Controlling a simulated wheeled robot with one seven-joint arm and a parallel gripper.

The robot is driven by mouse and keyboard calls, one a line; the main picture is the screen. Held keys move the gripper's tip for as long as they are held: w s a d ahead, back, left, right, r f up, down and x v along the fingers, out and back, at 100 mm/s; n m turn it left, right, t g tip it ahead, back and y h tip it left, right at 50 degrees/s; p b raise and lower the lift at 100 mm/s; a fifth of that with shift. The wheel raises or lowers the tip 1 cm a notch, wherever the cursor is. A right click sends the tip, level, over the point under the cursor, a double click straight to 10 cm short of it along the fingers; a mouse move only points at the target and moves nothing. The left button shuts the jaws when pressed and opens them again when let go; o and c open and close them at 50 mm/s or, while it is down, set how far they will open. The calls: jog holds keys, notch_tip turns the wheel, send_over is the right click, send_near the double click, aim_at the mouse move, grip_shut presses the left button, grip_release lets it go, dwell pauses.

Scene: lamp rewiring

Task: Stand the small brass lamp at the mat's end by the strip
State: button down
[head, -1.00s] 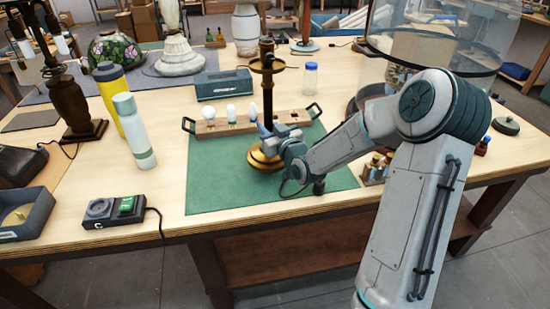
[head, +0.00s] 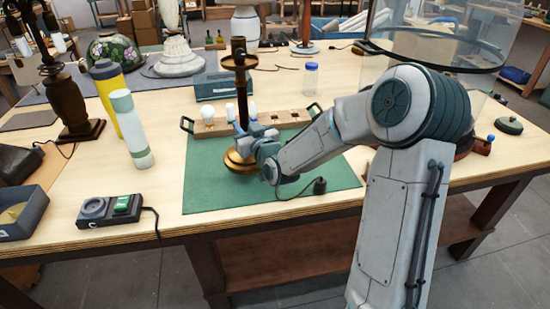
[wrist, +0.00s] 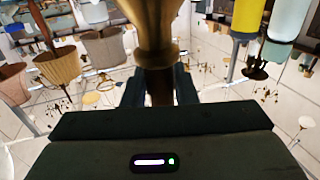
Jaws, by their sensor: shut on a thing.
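The small brass lamp (head: 239,90) is upright over the left half of the green mat (head: 320,180), with a dark stem and a round gold base (head: 236,164). My gripper (head: 244,140) is shut on its stem, low down just above the base. I cannot tell whether the base touches the mat. In the wrist view the brass part of the lamp (wrist: 152,25) rises between the dark fingers (wrist: 158,92). A wooden strip with bulbs (head: 285,117) lies along the mat's back edge. A small black box with a green switch (head: 122,205) lies left of the mat.
A white-green bottle (head: 133,135) and a yellow bottle (head: 108,100) stand left of the mat. A teal box (head: 222,84) is behind the wooden strip. A black plug-like piece (head: 320,186) is on the mat's right half, which is otherwise mostly clear.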

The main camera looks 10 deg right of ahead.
jog(key=a+b, duration=0.6)
jog(key=a, duration=0.5)
jog(key=shift+a+r, duration=0.2)
jog(key=shift+a, duration=0.05)
dwell(0.6)
jog(key=shift+f+b, duration=0.1)
jog(key=shift+b, duration=0.3)
jog(key=shift+b, duration=0.45)
dwell(0.5)
jog(key=shift+f+b, duration=2.5)
jog(key=shift+b, duration=0.6)
dwell(0.3)
jog(key=c, duration=1.1)
grip_release()
